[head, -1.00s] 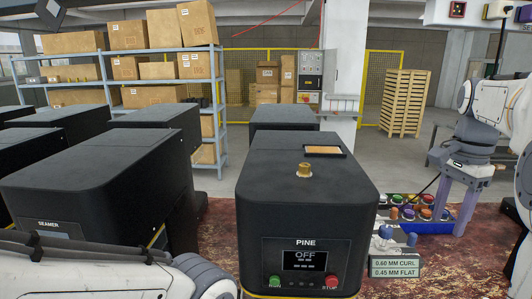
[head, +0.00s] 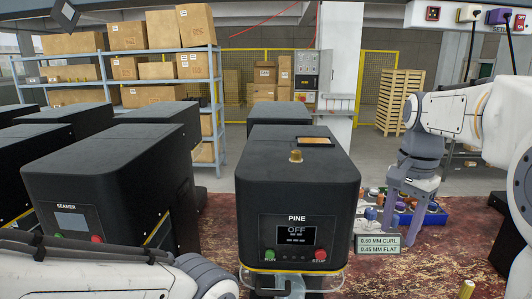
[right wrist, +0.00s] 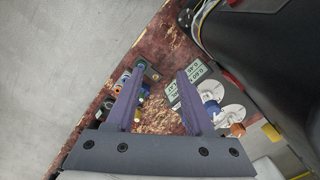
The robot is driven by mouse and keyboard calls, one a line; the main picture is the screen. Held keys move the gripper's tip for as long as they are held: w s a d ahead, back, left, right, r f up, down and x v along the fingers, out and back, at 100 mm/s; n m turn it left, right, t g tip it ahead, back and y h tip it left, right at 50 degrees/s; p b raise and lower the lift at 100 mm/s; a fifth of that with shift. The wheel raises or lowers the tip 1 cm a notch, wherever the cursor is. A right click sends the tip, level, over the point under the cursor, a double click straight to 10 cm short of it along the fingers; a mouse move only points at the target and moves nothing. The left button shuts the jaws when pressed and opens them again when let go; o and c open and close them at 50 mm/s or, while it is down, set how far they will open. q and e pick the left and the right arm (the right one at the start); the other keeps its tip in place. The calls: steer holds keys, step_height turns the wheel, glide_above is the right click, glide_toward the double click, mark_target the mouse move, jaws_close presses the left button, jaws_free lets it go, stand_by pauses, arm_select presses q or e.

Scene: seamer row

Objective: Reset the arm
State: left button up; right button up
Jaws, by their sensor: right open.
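My right gripper (head: 400,228) is open and empty, its two purple-grey fingers pointing down at the right of the machine marked PINE (head: 297,185). The PINE screen (head: 296,236) reads OFF. My left arm shows at the lower left, but its gripper is out of view.
A SEAMER machine (head: 105,180) stands left of PINE, with other black machines behind. Shelves with cartons (head: 140,95) and a stack of wooden pallets (head: 402,98) stand at the back. Sockets with plugs (head: 470,14) hang at upper right.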

steer(key=s+a+f+n, duration=0.4)
steer(key=a+n, duration=0.1)
steer(key=a, duration=0.4)
steer(key=s+a+f+n, duration=0.4)
steer(key=s+a+n, duration=0.1)
steer(key=a, duration=0.3)
steer(key=s+a+f+n, duration=0.2)
steer(key=s+f+n, duration=0.1)
steer(key=s, duration=0.3)
steer(key=s+a+f+n+b, duration=0.1)
steer(key=s+a+f+n, duration=0.1)
steer(key=s+f+n, duration=0.2)
steer(key=shift+s+a+n+y, duration=0.4)
steer(key=shift+s+n, duration=0.6)
steer(key=shift+s, duration=0.2)
